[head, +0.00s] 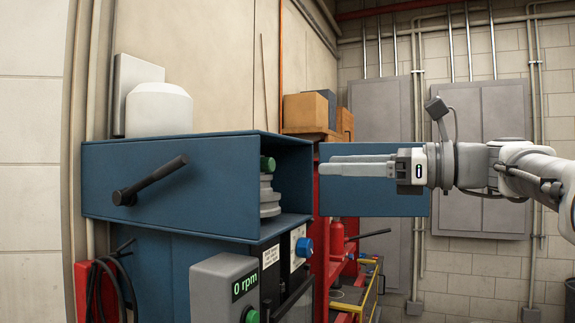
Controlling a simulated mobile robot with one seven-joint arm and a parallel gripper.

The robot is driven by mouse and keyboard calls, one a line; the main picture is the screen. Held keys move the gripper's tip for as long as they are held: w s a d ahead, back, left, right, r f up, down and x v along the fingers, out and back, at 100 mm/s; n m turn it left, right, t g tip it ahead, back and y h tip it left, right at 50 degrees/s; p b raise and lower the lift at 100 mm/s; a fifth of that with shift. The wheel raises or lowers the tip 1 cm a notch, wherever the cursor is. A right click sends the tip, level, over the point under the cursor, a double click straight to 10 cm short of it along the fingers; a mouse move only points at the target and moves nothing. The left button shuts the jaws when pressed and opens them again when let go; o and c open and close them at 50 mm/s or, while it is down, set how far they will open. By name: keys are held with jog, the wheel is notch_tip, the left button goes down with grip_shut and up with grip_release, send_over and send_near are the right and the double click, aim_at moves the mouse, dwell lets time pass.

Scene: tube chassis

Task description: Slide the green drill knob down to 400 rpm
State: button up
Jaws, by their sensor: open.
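A grey control box (213,290) at the bottom centre has a display (245,285) reading "0 rpm". A green knob (251,316) shows below the display, cut by the bottom edge of the picture. Another green knob-like part (267,163) sits on top of the grey stepped pulleys (269,198) inside the blue drill housing (190,190). I cannot tell from this view which green part slides. My gripper (325,164) is open and empty, with its fingers pointing left. It is to the right of the housing's opening and apart from both green parts.
A blue panel (380,198) stands behind my gripper. A black lever (150,180) sticks out of the housing's front, and a white container (158,108) stands on top. A blue knob (304,246) is beside the control box. Red shelving (322,240) with a red extinguisher (337,238) stands behind.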

aim_at(273, 166)
jog(key=p+x, duration=0.1)
jog(key=x, duration=1.1)
jog(key=shift+w+a, duration=0.2)
jog(key=shift+a, duration=0.1)
grip_shut()
dwell(0.8)
